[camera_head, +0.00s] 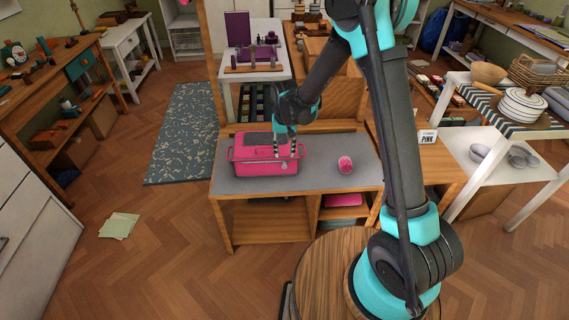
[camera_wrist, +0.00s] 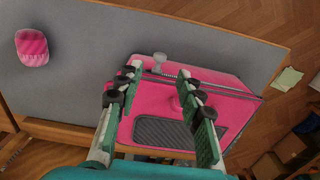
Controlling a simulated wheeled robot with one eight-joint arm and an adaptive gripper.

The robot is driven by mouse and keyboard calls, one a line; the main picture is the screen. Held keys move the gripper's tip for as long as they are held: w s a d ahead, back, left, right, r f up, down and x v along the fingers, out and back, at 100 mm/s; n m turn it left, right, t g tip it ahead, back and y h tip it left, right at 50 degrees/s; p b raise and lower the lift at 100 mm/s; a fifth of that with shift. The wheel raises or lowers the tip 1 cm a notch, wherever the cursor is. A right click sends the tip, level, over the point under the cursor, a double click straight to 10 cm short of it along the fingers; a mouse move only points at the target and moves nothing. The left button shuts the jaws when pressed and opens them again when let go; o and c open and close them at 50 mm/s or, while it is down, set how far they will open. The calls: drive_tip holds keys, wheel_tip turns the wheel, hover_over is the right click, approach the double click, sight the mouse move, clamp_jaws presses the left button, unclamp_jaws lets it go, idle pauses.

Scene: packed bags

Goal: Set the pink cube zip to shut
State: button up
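The pink cube (camera_head: 262,160) is a pink box-shaped case with a dark mesh panel on top, standing on a grey-topped bench. In the wrist view the pink cube (camera_wrist: 220,104) shows a dark zip line (camera_wrist: 215,84) along one upper edge. A small grey knob-like piece (camera_wrist: 159,60) stands near one end of that line; I cannot tell for sure that it is the zip pull.
A pink striped roll (camera_head: 345,164) lies on the grey bench top (camera_head: 320,178), right of the cube. A wooden back panel (camera_head: 340,97) rises behind the bench. The bench top between cube and roll is clear.

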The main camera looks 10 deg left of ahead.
sight(285, 165)
wheel_tip(285, 165, down, 7)
drive_tip(key=shift+r, duration=0.1)
idle(0.4)
clamp_jaws()
